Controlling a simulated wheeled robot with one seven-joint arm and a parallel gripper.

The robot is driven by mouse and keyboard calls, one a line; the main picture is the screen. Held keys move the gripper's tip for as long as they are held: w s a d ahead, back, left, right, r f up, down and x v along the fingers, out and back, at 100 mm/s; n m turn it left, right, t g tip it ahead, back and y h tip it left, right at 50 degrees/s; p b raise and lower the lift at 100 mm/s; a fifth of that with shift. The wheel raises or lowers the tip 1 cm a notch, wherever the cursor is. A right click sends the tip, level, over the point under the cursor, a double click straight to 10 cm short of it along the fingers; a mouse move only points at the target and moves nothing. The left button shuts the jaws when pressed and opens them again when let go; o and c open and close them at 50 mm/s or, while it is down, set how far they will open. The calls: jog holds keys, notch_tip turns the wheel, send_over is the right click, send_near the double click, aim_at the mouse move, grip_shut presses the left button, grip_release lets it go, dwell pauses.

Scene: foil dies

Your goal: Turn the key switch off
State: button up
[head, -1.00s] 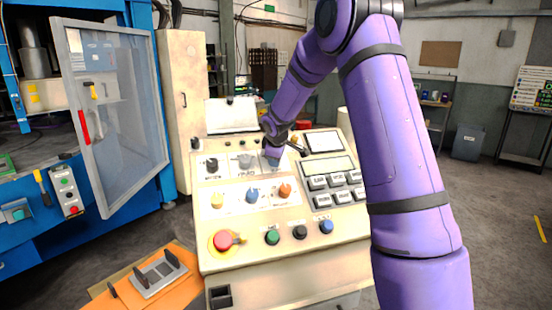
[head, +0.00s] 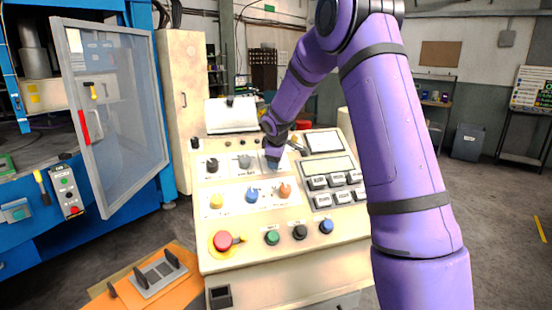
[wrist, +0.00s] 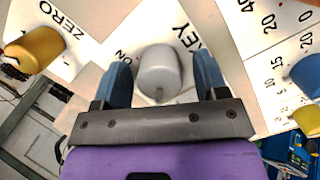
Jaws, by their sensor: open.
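The key switch (wrist: 158,72) is a silver-grey round knob in the wrist view, with parts of the labels "KEY" and "ON" beside it. My gripper (wrist: 162,78) is open, with one blue finger on each side of the knob. Small gaps seem to show between the fingers and the knob; I cannot tell whether either one touches it. In the head view my gripper (head: 272,163) is at the top row of the sloping control panel (head: 240,262), and my arm and gripper cover the spot beneath it.
Close by on the panel are a grey knob (head: 245,161), a black knob (head: 211,165), yellow (head: 217,201), blue (head: 252,195) and orange (head: 285,190) knobs, and a red emergency button (head: 223,241). Dark push keys (head: 318,182) lie to the right. A clear machine door (head: 120,120) stands open at left.

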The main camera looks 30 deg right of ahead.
jog(key=v, duration=1)
jog(key=shift+r, duration=0.3)
jog(key=shift+s, duration=0.1)
jog(key=shift+a, duration=0.1)
jog(key=s+a+r+m, duration=0.2)
jog(key=s+a+r, duration=0.25)
jog(key=s, duration=0.45)
jog(key=s+a+r+m, duration=0.2)
jog(key=s+a+r, duration=0.25)
jog(key=s, duration=0.55)
jog(key=s+a+f+m+y, duration=0.1)
jog(key=s+a+m, duration=0.1)
jog(key=s, duration=0.8)
jog(key=s+a+f+m+y, duration=0.1)
jog(key=s+a, duration=0.3)
jog(key=s, duration=0.7)
jog(key=shift+s+a+f+m+y, duration=0.2)
jog(key=shift+a+f+m+y, duration=0.1)
jog(key=shift+m+y, duration=0.4)
